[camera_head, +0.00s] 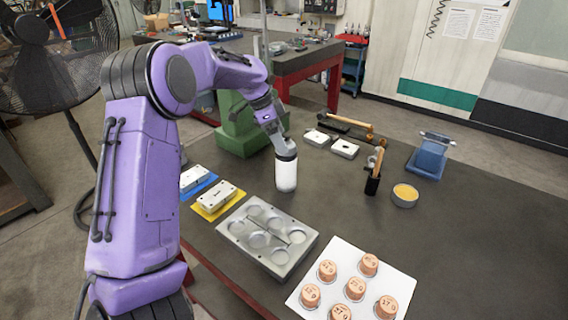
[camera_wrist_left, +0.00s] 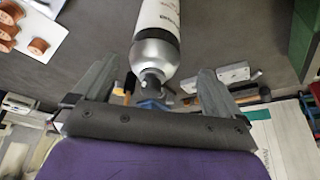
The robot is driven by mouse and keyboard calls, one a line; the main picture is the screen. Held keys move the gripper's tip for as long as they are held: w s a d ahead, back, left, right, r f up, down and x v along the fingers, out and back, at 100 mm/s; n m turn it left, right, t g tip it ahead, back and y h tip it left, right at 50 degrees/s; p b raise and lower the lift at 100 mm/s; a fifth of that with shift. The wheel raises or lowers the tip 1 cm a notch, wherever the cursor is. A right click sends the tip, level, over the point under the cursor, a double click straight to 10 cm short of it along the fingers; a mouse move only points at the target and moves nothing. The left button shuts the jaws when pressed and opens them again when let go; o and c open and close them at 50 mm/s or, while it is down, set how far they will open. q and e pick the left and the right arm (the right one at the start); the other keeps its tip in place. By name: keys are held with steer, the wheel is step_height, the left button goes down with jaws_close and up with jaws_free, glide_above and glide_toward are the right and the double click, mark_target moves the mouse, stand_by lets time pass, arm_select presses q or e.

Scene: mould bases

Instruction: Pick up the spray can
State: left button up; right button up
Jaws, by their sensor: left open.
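The spray can (camera_head: 286,174) stands upright on the dark table, with a white body and a dark top. My left gripper (camera_head: 279,138) comes down over its top from the upper left in the head view. In the left wrist view the spray can (camera_wrist_left: 158,30) shows its silver shoulder and small nozzle towards me. The left gripper (camera_wrist_left: 157,70) is open there, one finger on each side of the can's top, with gaps between fingers and can. My right gripper is not in view.
A grey mould base (camera_head: 267,237) with round recesses lies in front of the can. A white board (camera_head: 350,284) with several copper-coloured plugs is at the front right. A green block (camera_head: 240,125) stands behind the can. A yellow dish (camera_head: 405,195) and blue stand (camera_head: 430,157) are at the right.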

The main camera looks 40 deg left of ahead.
mark_target(286, 165)
arm_select(q)
steer(key=x, duration=0.1)
steer(key=p+x, duration=0.1)
steer(key=x, duration=0.3)
steer(key=shift+d+f, duration=0.1)
steer(key=shift+d, duration=0.3)
steer(key=c, duration=1.8)
